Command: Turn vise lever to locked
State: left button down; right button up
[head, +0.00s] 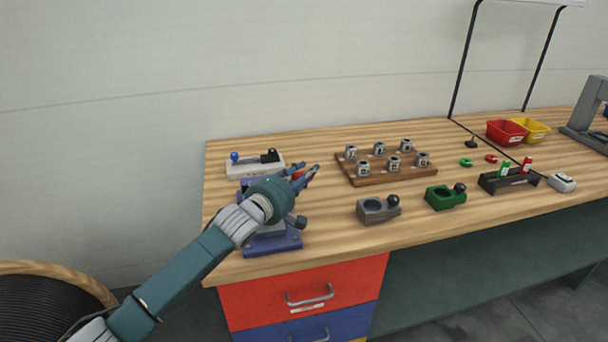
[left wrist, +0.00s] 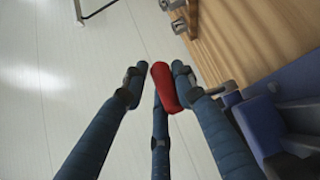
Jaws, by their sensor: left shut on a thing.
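The blue vise (head: 272,240) stands at the left front of the wooden bench, partly hidden behind my left arm. Its blue body also shows at the right of the left wrist view (left wrist: 285,110). The vise lever has a red handle (left wrist: 164,87), which sits between my left fingers. In the head view only a little of the red shows between the fingers. My left gripper (head: 309,174) is over the vise, shut on the red handle. The lever's pivot end is hidden. My right gripper is not in view.
A white fixture with a blue knob (head: 245,170) stands just behind the vise. A wooden tray (head: 377,179) with several metal parts lies to the right. A grey holder (head: 378,209) and a green holder (head: 446,197) stand near the front edge.

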pick_arm(q)
jog(key=shift+s+d+f+t, duration=0.1)
jog(key=shift+s+f+t, duration=0.25)
jog(key=shift+f, duration=0.4)
jog(key=shift+s, duration=0.2)
jog(key=shift+s+d+f, duration=0.15)
jog(key=shift+s+f, duration=0.15)
jog(key=shift+f, duration=0.3)
jog(key=shift+s+d+f, duration=0.1)
jog(key=shift+s+f, duration=0.25)
jog(key=shift+f, duration=0.3)
jog(key=shift+s+d+f, duration=0.15)
jog(key=shift+s+f, duration=0.15)
jog(key=shift+f, duration=0.3)
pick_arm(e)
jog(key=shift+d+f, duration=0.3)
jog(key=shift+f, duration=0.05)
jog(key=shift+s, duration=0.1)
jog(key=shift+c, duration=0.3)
